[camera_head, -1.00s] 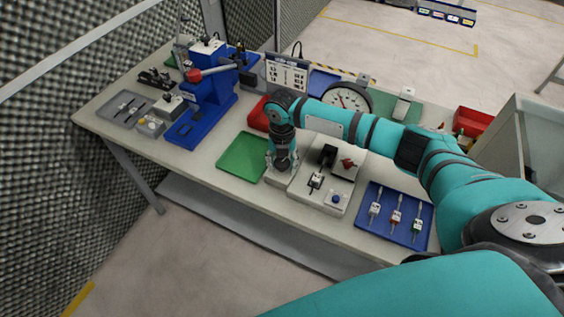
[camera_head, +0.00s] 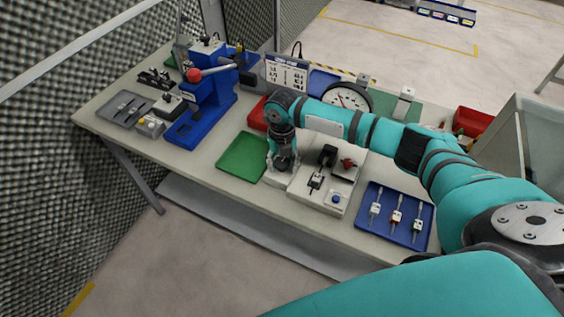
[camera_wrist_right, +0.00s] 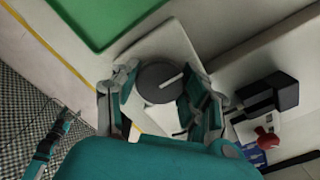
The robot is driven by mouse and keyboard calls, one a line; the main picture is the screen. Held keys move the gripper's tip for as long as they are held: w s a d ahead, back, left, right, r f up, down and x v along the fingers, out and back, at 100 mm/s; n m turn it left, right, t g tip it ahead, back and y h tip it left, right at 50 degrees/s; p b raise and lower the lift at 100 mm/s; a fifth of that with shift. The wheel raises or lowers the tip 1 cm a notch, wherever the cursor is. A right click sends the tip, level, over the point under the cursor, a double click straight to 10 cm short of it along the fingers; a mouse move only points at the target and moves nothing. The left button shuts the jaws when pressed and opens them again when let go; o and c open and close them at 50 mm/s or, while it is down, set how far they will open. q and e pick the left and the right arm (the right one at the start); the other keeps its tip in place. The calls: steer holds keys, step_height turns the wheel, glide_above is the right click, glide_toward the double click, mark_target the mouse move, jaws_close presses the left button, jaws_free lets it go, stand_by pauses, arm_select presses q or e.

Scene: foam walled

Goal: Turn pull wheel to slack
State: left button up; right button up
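The pull wheel (camera_wrist_right: 158,84) is a dark grey disc with a pale line across it, on a light base plate. In the right wrist view it sits between the two fingers of my right gripper (camera_wrist_right: 160,92). The fingers flank it closely on both sides and appear to press on its rim. In the head view my right gripper (camera_head: 283,163) points down over the light base (camera_head: 277,181), and the arm and fingers hide most of the wheel.
Right of the wheel stands a light fixture (camera_head: 312,191) with a black block and a red knob (camera_head: 348,163). A green tray (camera_head: 242,156) lies to the left. A blue tray (camera_head: 374,227) with several tools is at right. A dial gauge (camera_head: 347,97) stands behind.

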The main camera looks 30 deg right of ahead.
mark_target(282, 162)
steer(key=o, duration=0.4)
step_height(282, 162, up, 12)
steer(key=shift+r, duration=0.1)
stand_by(0.4)
stand_by(0.3)
